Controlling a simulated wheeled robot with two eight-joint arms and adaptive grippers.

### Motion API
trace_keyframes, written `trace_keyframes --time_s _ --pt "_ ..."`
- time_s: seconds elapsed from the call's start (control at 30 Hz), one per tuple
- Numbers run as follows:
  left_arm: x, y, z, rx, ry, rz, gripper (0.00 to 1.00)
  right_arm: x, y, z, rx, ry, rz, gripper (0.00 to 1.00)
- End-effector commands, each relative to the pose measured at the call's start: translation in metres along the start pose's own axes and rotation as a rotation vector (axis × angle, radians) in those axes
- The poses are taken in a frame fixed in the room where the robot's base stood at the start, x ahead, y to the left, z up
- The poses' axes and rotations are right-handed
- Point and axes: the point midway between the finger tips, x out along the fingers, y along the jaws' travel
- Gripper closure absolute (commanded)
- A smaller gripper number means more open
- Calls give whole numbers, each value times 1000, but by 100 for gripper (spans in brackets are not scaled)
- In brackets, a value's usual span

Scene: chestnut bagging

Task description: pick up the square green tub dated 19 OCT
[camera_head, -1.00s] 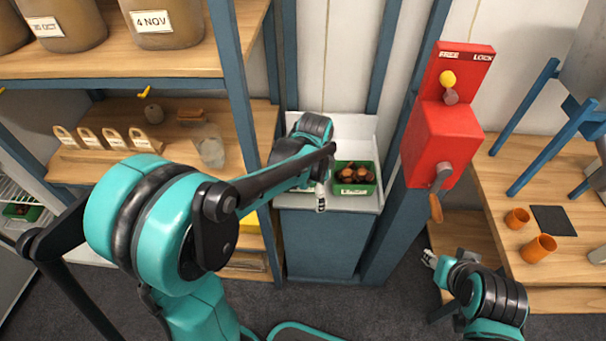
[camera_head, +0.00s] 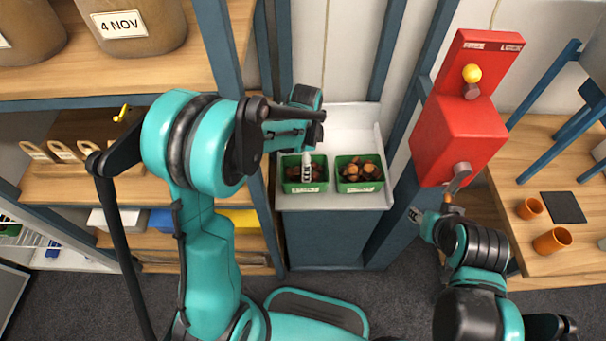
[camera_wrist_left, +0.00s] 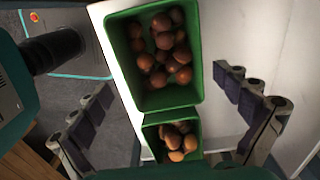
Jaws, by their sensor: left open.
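Two square green tubs of chestnuts stand side by side on the pale counter, a left tub (camera_head: 291,178) and a right tub (camera_head: 370,187). Each has a pale front label too small to read, so I cannot tell which is dated 19 OCT. My left gripper (camera_head: 306,166) is over the left tub and hides part of it. In the left wrist view my gripper (camera_wrist_left: 163,95) is open and empty, fingers spread to either side. Between them show a larger-looking green tub (camera_wrist_left: 150,101) and a smaller-looking one (camera_wrist_left: 161,152). My right gripper (camera_head: 418,216) is beside the red machine's crank.
The pale counter (camera_head: 350,120) has bare room behind the tubs. A blue post stands close on each side. The red machine (camera_head: 460,130) with its crank (camera_head: 459,176) is to the right, near orange cups (camera_head: 552,241) on a table. Wooden shelves (camera_head: 150,70) fill the left.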

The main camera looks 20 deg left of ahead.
Motion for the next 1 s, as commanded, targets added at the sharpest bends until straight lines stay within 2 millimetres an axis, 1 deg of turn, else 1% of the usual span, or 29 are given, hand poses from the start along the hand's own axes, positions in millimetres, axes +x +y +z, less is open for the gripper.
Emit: trace_keyframes --time_s 0.17,0.33,0.43,0.6,0.63,0.67,0.7,0.77,0.8,0.83,1.0 --pt "22 -1 1 -1 0 0 0 10 0 7 0 0 0 60" --pt "48 -2 2 -1 0 0 0 20 0 14 0 0 0 60" --pt "54 -2 2 -1 0 0 0 21 0 15 0 0 0 60" --pt "52 -2 2 -1 0 0 0 20 0 14 0 0 0 60" --pt "52 -1 2 -1 0 0 5 20 0 14 0 0 0 60" --pt "52 -1 2 -1 0 0 13 20 0 14 0 0 0 60" --pt "52 -1 2 -1 0 0 24 20 0 14 0 0 0 60" --pt "52 -1 2 -1 0 0 40 20 0 14 0 0 0 60" --pt "52 -1 2 -1 0 0 50 20 0 14 0 0 0 60" --pt "52 -1 2 -1 0 0 54 20 0 14 0 0 0 60" --pt "52 -1 2 -1 0 0 54 20 0 14 0 0 0 60"
